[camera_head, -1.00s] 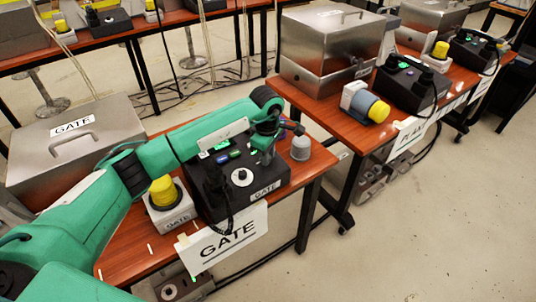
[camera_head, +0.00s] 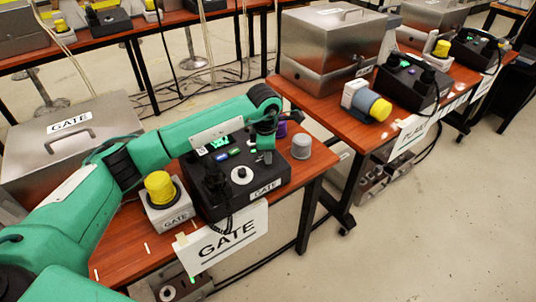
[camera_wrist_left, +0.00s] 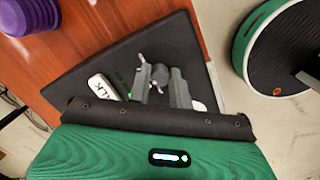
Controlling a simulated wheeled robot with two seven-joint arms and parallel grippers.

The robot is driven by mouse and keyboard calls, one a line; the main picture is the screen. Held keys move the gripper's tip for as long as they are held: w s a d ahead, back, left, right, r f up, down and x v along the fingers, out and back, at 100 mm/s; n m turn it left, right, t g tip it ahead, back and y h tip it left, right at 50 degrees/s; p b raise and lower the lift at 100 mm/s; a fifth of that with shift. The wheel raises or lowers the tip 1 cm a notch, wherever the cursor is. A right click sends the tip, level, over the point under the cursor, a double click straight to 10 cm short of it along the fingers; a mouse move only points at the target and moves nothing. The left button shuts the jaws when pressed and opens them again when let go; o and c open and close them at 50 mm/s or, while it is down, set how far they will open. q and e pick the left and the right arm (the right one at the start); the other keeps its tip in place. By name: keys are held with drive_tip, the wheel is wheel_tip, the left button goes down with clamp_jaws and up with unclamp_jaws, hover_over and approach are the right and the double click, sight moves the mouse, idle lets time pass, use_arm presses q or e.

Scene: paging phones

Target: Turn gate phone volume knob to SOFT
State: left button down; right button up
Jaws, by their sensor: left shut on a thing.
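The gate phone (camera_head: 212,203) is a black box with a GATE label on the front wooden table. Its top has a white round dial with a dark centre (camera_head: 241,174), a lit green display (camera_head: 220,141), and blue and green buttons. My left gripper (camera_head: 266,155) points down at the right part of the box top. In the left wrist view its fingers (camera_wrist_left: 161,88) are shut on a small grey knob (camera_wrist_left: 158,76) on the black panel. The knob's marks and any SOFT lettering cannot be read. A white label ending in LK (camera_wrist_left: 103,87) lies beside the fingers. My right gripper is out of view.
A grey dome (camera_head: 301,147) and a purple object (camera_head: 282,129) stand close to the box. A yellow-topped GATE unit (camera_head: 160,189) is left of it, and a metal GATE case (camera_head: 70,140) behind. A second table (camera_head: 345,125) stands to the right, across a floor gap.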

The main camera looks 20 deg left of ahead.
use_arm(q)
drive_tip(key=shift+n, duration=1)
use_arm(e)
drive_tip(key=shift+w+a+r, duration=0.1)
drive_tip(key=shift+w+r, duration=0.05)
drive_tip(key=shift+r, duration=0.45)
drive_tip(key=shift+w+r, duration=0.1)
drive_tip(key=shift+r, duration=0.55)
use_arm(q)
drive_tip(key=c, duration=1.3)
unclamp_jaws()
drive_tip(key=shift+r, duration=0.15)
drive_tip(key=shift+s+a+r+b, duration=0.15)
drive_tip(key=shift+s+r, duration=0.2)
drive_tip(key=shift+r, duration=1.9)
drive_tip(key=shift+s+d+r+b, duration=0.1)
drive_tip(key=shift+s+r+b, duration=0.15)
drive_tip(key=shift+r, duration=2)
drive_tip(key=shift+s+a+r+b, duration=0.1)
drive_tip(key=shift+s+r, duration=0.3)
drive_tip(key=shift+r, duration=1.85)
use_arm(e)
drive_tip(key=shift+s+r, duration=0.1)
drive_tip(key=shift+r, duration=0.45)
